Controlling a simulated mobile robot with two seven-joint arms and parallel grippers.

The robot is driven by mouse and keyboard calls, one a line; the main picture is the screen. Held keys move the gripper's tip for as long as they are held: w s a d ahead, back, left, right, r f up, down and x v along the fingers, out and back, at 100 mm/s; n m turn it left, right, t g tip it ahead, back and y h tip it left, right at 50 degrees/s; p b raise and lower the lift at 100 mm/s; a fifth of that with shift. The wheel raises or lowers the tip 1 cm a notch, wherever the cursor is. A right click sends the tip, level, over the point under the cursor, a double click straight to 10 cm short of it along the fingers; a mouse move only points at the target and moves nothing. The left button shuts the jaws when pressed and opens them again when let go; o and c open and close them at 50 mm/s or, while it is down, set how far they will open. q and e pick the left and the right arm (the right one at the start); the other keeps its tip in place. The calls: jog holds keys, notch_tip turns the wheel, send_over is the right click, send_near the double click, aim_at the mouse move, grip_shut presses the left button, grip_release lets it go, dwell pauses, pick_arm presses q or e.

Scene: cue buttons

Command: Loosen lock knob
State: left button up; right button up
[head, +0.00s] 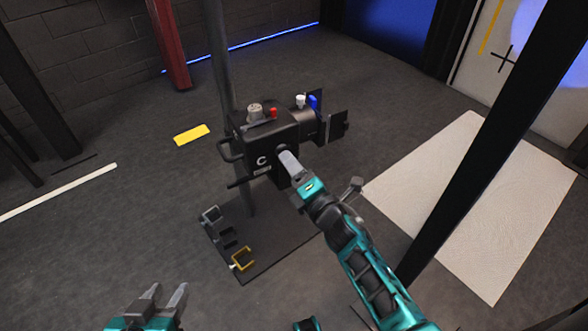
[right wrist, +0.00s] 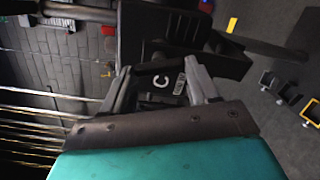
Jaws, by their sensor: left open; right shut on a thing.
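A black lamp-like housing (head: 265,138) with a white letter C on its side stands on a grey pole (head: 222,60). My right gripper (head: 288,158) reaches its near side, right of the C. It is shut on a dark lock knob (right wrist: 158,67), which is mostly hidden by the fingers and hard to tell from the black housing. In the right wrist view the two fingers (right wrist: 158,82) stand either side of the C label. My left gripper (head: 164,300) is open and empty, low at the bottom of the head view, well away from the housing.
A base plate (head: 275,252) below carries small brackets. A dark post (head: 480,150) stands to the right.

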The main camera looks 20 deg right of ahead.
dwell(0.3)
pick_arm(q)
jog(key=shift+r, duration=0.1)
pick_arm(e)
jog(key=o, duration=1.1)
jog(key=shift+c, duration=0.2)
pick_arm(q)
jog(key=shift+w, duration=0.1)
pick_arm(e)
jog(key=shift+s, duration=0.1)
pick_arm(q)
jog(key=shift+a+r+p, duration=0.4)
jog(key=shift+p, duration=0.75)
pick_arm(e)
jog(key=v, duration=1.2)
jog(key=shift+s, duration=0.4)
jog(key=shift+d, duration=0.1)
